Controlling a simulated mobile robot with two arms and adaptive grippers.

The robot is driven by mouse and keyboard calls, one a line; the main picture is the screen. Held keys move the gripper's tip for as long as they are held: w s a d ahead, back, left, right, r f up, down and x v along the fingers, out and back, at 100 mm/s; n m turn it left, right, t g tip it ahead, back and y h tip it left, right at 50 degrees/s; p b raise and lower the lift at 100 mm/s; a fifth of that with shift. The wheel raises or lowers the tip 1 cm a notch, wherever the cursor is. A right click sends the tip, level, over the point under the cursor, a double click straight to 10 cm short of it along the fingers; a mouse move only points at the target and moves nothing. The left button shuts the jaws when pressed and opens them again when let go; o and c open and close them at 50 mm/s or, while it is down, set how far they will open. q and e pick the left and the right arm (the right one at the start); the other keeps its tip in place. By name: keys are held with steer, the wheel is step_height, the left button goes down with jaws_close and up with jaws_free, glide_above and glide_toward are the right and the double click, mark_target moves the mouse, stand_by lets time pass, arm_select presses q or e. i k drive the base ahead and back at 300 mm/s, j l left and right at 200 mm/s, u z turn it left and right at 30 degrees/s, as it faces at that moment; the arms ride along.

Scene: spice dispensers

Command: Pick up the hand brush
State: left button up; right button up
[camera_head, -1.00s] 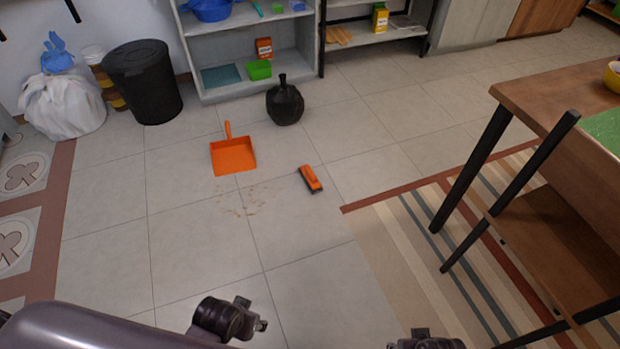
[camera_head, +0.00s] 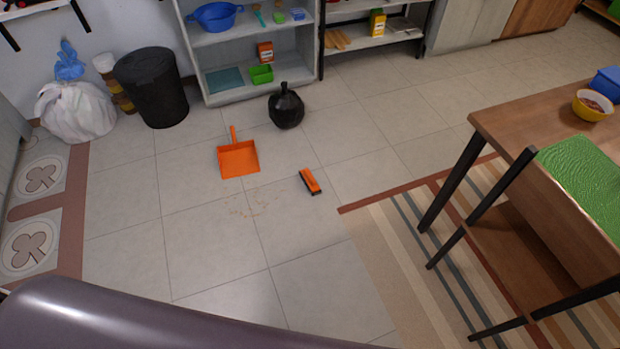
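The hand brush (camera_head: 311,181) is a small orange block with dark bristles. It lies on the grey tiled floor near the middle of the view, to the right of an orange dustpan (camera_head: 238,159). A patch of crumbs (camera_head: 251,203) lies on the floor below the dustpan. Neither of my grippers shows in the view. Only a smooth dark link of my own body crosses the lower left edge. Nothing touches the brush.
A striped rug (camera_head: 400,250) and a wooden table (camera_head: 500,125) with black legs stand at the right. A black bin (camera_head: 152,88), white bag (camera_head: 78,112), black vase (camera_head: 286,107) and grey shelf (camera_head: 250,45) line the back. The floor before the brush is clear.

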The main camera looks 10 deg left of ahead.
mark_target(306, 176)
steer(key=i+j+z, duration=0.15)
steer(key=i+j, duration=0.15)
steer(key=i, duration=0.15)
steer(key=i+j+z, duration=0.15)
steer(key=i+j, duration=0.2)
steer(key=i, duration=0.1)
